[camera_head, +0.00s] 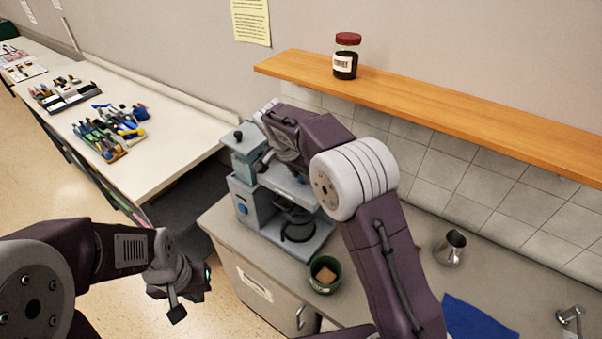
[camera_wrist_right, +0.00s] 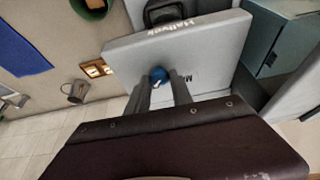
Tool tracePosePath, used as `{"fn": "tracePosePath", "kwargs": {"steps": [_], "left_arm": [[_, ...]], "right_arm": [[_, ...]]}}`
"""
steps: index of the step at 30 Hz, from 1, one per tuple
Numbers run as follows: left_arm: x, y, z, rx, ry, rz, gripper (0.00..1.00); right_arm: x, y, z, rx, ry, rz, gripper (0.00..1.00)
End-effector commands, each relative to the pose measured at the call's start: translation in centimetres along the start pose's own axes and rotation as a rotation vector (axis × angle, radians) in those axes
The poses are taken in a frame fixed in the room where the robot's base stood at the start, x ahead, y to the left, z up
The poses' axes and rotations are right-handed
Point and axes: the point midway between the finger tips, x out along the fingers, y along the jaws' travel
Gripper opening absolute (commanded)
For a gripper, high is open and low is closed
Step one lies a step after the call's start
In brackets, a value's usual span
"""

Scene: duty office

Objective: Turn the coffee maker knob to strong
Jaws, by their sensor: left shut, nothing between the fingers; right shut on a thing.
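The grey-blue coffee maker (camera_head: 290,187) stands on the counter, partly covered by my right arm. In the right wrist view its light grey panel (camera_wrist_right: 210,45) carries a brand name and a blue knob (camera_wrist_right: 158,73) with a small white mark. My right gripper (camera_wrist_right: 160,80) is shut on the knob, one finger on each side. In the head view the right gripper (camera_head: 264,163) is at the machine's upper part. Only part of a label beside the knob shows; I cannot read the knob's setting. My left gripper (camera_head: 190,286) is shut and empty, away from the machine.
A green container (camera_head: 324,274) stands close in front of the coffee maker. A metal jug (camera_head: 450,247) and blue cloth (camera_head: 478,318) are farther right. A wooden shelf (camera_head: 450,115) with a coffee jar (camera_head: 345,62) runs above. A workbench with tools (camera_head: 110,128) is left.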

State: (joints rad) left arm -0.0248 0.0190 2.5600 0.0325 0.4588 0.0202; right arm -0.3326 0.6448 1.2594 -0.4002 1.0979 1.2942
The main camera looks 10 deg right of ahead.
Motion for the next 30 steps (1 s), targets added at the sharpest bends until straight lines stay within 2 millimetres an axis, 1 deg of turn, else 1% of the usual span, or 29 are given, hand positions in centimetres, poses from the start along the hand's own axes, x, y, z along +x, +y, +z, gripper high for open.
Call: {"fn": "tracePosePath", "kwargs": {"steps": [11,12,13,14,23,26,30], "left_arm": [[0.0,0.0,0.0,0.0,0.0,0.0,0.0],[0.0,0.0,0.0,0.0,0.0,0.0,0.0],[0.0,0.0,0.0,0.0,0.0,0.0,0.0],[0.0,0.0,0.0,0.0,0.0,0.0,0.0],[0.1,0.0,0.0,0.0,0.0,0.0,0.0],[0.6,0.0,0.1,0.0,0.0,0.0,0.0],[1.4,0.0,0.1,0.0,0.0,0.0,0.0]], "right_arm": [[-0.1,0.0,-0.1,0.003,0.002,-0.001,0.0],[-0.1,0.0,-0.1,0.003,0.002,-0.001,0.38],[-0.1,0.0,-0.1,0.003,0.002,-0.001,0.46],[-0.1,0.0,-0.1,0.003,0.002,-0.001,0.48],[-0.1,0.0,0.0,0.002,0.001,0.0,0.48],[-1.2,-0.1,0.0,0.003,0.002,-0.003,0.48],[-4.4,-0.1,0.0,0.003,0.003,-0.005,0.48]]}}
